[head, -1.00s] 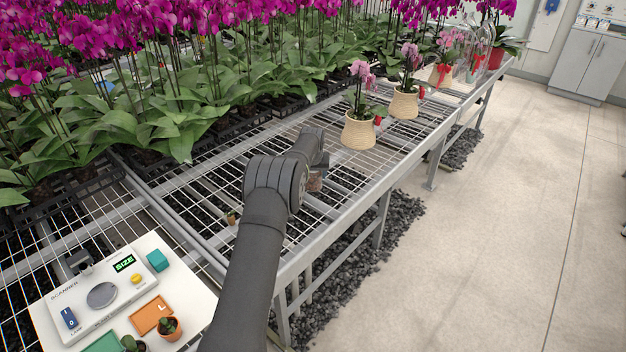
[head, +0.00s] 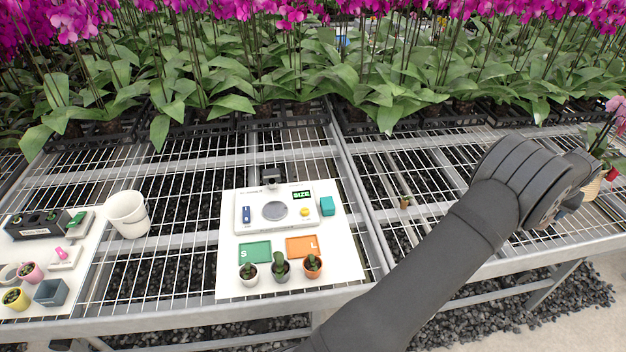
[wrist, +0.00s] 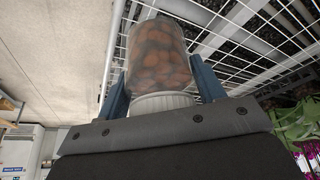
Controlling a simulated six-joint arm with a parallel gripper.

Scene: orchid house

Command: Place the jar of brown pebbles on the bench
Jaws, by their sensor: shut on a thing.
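The jar of brown pebbles (wrist: 158,58) is clear, with a ribbed white end nearest my gripper (wrist: 160,78). In the wrist view the two blue fingers are shut on the jar from both sides. The wire-mesh bench (wrist: 262,40) lies behind and to the right of the jar in that view. In the head view the bench (head: 150,325) spans the picture, and my arm reaches over its right part. My gripper and the jar are mostly hidden behind my wrist there. I cannot tell whether the jar touches the mesh.
A white scanner board (head: 345,270) with several small potted plants stands mid-bench. A white pot (head: 126,214) and another board with pots (head: 30,262) are at left. Orchids (head: 240,85) fill the back. A small brown pot (head: 404,203) sits on otherwise open mesh.

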